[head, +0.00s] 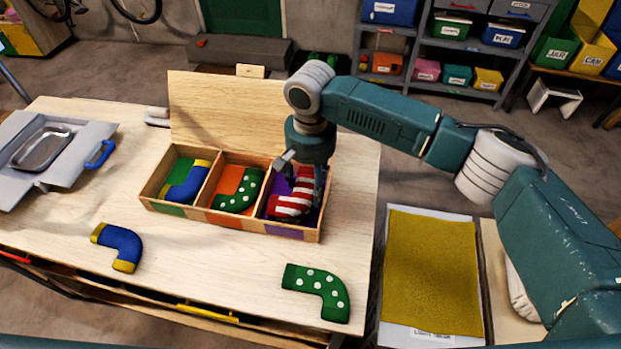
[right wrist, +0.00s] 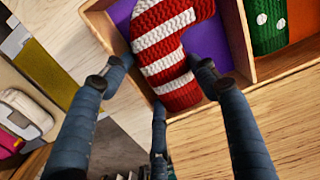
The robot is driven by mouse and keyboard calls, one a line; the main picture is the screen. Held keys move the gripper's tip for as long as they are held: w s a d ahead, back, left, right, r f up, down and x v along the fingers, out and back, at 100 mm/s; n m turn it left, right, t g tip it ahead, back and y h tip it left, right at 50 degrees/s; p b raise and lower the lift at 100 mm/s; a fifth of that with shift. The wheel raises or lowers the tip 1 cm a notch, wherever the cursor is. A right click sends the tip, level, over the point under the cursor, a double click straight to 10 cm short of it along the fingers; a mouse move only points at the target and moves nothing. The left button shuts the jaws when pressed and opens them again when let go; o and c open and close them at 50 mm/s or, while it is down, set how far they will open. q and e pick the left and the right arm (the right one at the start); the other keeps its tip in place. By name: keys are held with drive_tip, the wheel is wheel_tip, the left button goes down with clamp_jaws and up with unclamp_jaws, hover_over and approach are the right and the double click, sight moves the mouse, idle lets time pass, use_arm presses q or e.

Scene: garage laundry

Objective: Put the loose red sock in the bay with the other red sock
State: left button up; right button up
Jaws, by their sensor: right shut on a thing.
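A red-and-white striped sock (head: 291,207) is at the purple bay (head: 312,219), the right one of the three-bay wooden box. My right gripper (head: 302,180) is over this bay, its fingers shut around red striped knit. The right wrist view shows the gripper (right wrist: 163,78) with fingers on both sides of the striped sock (right wrist: 160,42), inside or just above the bay. My gripper hides part of the bay, so I cannot tell whether one or two red socks are there. My left gripper is not in view.
The left bay holds a blue-and-yellow sock (head: 187,183), the middle bay a green dotted sock (head: 240,192). A loose blue sock (head: 120,246) and a loose green sock (head: 319,288) lie in front. The box's raised wooden lid (head: 225,115) stands behind. A grey case (head: 55,155) is left.

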drive_tip(key=o, duration=1.1)
drive_tip(key=shift+f, duration=0.1)
drive_tip(key=shift+r, duration=0.2)
wheel_tip(320, 180, up, 13)
drive_tip(key=b, duration=0.3)
drive_tip(key=shift+f, duration=0.1)
